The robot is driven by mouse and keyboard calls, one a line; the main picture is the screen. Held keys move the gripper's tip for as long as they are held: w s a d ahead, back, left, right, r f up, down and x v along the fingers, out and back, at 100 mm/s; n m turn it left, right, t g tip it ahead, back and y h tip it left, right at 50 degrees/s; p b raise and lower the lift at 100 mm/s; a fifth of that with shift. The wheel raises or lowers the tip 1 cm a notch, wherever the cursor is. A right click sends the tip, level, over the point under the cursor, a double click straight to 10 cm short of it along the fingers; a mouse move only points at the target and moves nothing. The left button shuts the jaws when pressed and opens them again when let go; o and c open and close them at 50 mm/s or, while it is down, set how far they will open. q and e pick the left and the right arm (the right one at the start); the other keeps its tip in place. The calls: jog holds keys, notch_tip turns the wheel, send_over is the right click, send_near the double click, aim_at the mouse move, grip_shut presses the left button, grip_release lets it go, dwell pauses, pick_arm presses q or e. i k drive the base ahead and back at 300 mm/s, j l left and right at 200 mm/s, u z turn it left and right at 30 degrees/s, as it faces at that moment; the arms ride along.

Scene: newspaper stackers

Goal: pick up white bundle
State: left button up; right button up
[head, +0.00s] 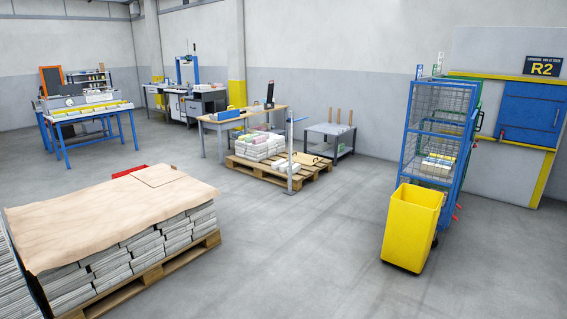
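White bundles (258,149) lie stacked on the left part of a wooden pallet (317,171) in the middle of the head view. A few in that stack look pinkish or greenish on top. Another small whitish bundle (285,166) lies lower on the same pallet, right of the stack, partly behind an upright metal post. From here I cannot tell which single bundle is the white one. Neither of my grippers shows in this view.
A paper-covered pallet stack (115,215) fills the left foreground. A yellow bin (411,228) stands before a blue mesh cart (437,115) at right. A metal post (290,150) rises at the middle pallet's front. The grey floor (310,240) between is clear.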

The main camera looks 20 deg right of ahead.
aim_at(296, 168)
jog(key=i+l+z, duration=0.3)
jog(key=i, duration=0.15)
jog(key=i+z, duration=0.5)
jog(key=i, duration=5)
jog(key=u, duration=0.05)
